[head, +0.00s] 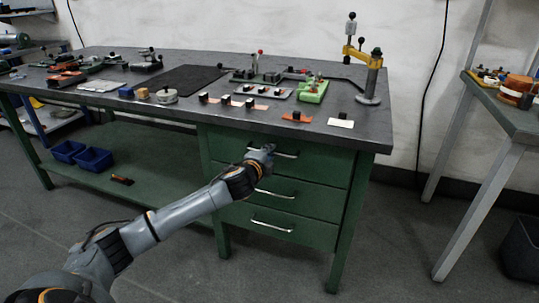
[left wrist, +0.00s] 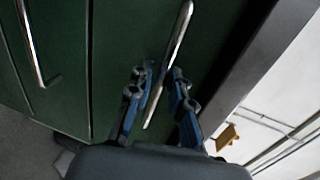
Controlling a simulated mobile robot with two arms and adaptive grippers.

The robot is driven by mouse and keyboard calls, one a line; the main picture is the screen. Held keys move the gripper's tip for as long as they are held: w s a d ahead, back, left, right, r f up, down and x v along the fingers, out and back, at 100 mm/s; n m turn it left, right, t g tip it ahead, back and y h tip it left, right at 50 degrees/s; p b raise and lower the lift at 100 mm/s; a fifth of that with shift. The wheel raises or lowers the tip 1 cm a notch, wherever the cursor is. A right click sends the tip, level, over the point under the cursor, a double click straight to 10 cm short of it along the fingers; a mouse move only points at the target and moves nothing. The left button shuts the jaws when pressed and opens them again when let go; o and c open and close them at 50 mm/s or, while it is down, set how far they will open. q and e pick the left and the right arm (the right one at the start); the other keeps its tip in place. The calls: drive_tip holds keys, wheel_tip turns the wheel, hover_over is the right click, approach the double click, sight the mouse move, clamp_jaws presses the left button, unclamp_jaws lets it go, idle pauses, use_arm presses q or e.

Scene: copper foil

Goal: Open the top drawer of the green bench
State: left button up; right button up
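The green bench (head: 206,150) has a stack of three drawers under the right end of its dark top. The top drawer (head: 325,164) looks shut, its front flush with the others. Its silver bar handle (head: 288,155) shows right of my left gripper (head: 266,152), which covers the handle's left part. In the left wrist view the handle (left wrist: 178,37) runs between the two blue fingers of my left gripper (left wrist: 158,82). The fingers are open, one on each side of the bar, with gaps visible. My right gripper is not in view.
The middle drawer handle (head: 275,194) and bottom drawer handle (head: 271,227) lie below. Small parts and tools cover the bench top (head: 222,126). A second table (head: 500,115) stands at the right. The floor before the drawers is clear.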

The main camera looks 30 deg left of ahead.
use_arm(q)
drive_tip(key=shift+w, duration=0.25)
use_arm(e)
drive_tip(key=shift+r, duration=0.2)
use_arm(q)
clamp_jaws()
